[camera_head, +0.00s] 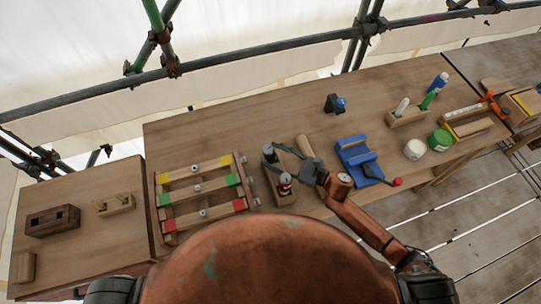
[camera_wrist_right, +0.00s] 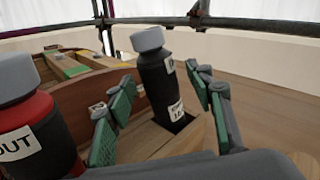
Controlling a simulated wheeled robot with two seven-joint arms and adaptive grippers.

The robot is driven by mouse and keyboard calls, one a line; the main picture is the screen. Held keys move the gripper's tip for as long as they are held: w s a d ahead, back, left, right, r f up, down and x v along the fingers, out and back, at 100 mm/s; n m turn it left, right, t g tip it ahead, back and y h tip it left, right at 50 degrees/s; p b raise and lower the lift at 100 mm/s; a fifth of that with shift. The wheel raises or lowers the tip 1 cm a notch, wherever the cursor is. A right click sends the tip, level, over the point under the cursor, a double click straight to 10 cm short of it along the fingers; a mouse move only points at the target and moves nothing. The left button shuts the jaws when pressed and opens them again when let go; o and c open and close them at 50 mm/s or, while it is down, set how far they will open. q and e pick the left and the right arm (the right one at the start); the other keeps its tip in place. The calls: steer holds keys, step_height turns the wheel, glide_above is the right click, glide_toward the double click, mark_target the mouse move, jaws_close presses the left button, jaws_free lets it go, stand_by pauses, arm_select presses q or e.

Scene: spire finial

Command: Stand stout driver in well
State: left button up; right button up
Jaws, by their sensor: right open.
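A red and black driver with a grey cap (camera_wrist_right: 40,120), its label showing the letters "OUT", stands close at the left of the wrist view; its base is hidden. It also shows in the head view (camera_head: 285,185). A second, black driver with a grey cap (camera_wrist_right: 158,75) sits in a square well of a wooden block (camera_wrist_right: 190,143), its top leaning left. It shows in the head view too (camera_head: 270,153). My right gripper (camera_wrist_right: 160,98) is open, its green-padded fingers on either side of the black driver. Contact is unclear. My left gripper is out of view.
A rack with coloured strips (camera_head: 201,190) stands left of the block. A wooden mallet-like tool (camera_head: 304,146) lies just behind it. A blue fixture (camera_head: 355,157) and a dark holder (camera_head: 333,104) stand to the right. The table's back left is clear.

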steer(key=shift+x, duration=1)
steer(key=shift+s, duration=0.1)
steer(key=shift+d, duration=0.1)
steer(key=shift+c, duration=0.2)
jaws_close()
